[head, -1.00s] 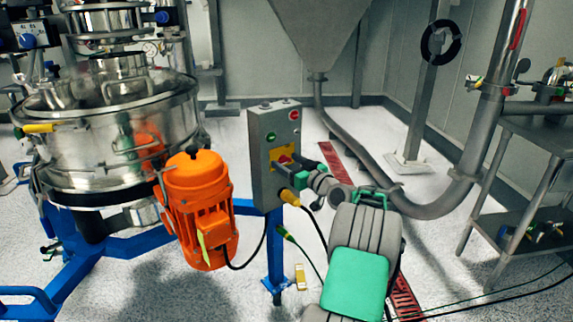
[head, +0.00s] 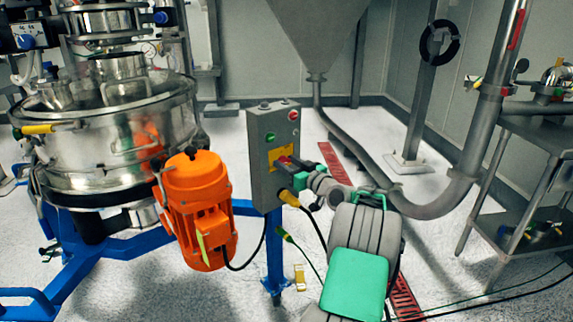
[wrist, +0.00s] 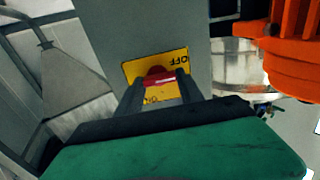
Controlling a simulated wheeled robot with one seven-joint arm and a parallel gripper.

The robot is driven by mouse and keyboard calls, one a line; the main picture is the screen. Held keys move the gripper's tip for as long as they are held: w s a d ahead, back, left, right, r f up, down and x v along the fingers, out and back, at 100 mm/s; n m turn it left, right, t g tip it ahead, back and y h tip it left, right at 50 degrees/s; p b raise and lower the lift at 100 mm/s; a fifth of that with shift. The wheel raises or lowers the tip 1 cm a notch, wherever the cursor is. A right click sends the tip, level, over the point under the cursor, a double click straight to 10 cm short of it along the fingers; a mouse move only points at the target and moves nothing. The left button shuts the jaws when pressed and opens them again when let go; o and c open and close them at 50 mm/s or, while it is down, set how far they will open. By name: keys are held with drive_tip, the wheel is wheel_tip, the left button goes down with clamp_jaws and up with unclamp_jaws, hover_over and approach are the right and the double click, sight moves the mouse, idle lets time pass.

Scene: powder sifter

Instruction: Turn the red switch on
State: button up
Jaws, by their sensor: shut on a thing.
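The red switch (wrist: 158,77) sits on a yellow plate (wrist: 180,62) marked OFF and ON in the wrist view. The plate is on the front of a grey control box (head: 262,150) on a blue post. My gripper (wrist: 157,84) is at the switch, with one finger on each side of it, shut on it. In the head view my gripper (head: 290,163) reaches the box from the right and hides most of the switch. The OFF and ON labels appear upside down in the wrist view.
An orange motor (head: 196,205) and a steel sifter (head: 100,140) stand left of the box. A yellow cable plug (head: 289,198) sticks out below the switch. A grey pipe (head: 430,205) and a metal table (head: 535,108) are at the right.

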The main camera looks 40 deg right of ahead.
drive_tip(key=m+p, duration=0.1)
drive_tip(key=m, duration=0.3)
drive_tip(key=shift+r+p, duration=0.2)
drive_tip(key=shift+p, duration=0.1)
drive_tip(key=m+p, duration=0.2)
drive_tip(key=m, duration=0.3)
drive_tip(key=shift+d, duration=0.15)
drive_tip(key=m+p, duration=0.3)
drive_tip(key=m, duration=0.1)
drive_tip(key=shift+d+m, duration=0.1)
drive_tip(key=shift+m, duration=0.2)
drive_tip(key=shift+f+m+p, duration=0.1)
drive_tip(key=shift+m+p, duration=0.95)
drive_tip(key=shift+m, duration=1.05)
drive_tip(key=o, duration=1.4)
drive_tip(key=shift+f, duration=0.1)
